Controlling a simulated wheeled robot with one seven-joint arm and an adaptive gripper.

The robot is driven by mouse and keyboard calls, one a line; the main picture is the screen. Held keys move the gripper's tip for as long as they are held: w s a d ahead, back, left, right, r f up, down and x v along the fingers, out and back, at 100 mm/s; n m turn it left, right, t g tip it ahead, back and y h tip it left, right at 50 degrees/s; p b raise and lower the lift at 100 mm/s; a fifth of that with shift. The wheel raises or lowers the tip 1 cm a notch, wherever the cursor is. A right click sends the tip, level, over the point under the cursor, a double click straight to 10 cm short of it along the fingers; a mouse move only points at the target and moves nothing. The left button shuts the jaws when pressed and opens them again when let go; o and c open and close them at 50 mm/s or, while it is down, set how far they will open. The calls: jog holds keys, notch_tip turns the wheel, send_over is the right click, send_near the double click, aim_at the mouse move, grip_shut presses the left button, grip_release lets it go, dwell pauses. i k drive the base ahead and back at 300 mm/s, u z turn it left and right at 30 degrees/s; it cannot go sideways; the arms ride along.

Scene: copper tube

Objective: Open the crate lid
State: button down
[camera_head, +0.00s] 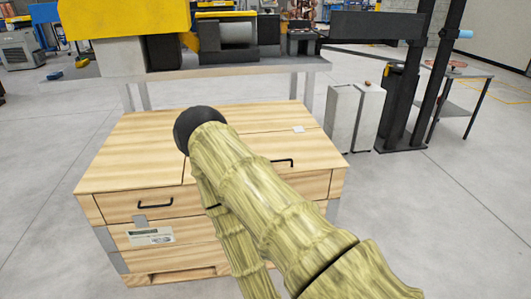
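The light wooden crate (120,165) stands on the floor in the middle of the view. Its lid (255,118) lies flat on top and looks closed. A black handle (155,205) is on the upper left of the front, and a second black handle (283,162) shows further right. A small white tag (298,129) is on the top. My bamboo-patterned arm, with a black rounded joint, crosses in front of the crate and hides part of its top and front. My gripper does not show.
A grey bench with yellow and dark machinery (215,72) stands close behind the crate. White bins (352,117) and a black post stand to the right, with a small table (459,72) beyond. Grey floor is clear to the left and at the lower right.

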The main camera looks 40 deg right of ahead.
aim_at(300, 151)
jog(key=z, duration=0.6)
jog(key=i, duration=0.9)
jog(key=u, duration=0.15)
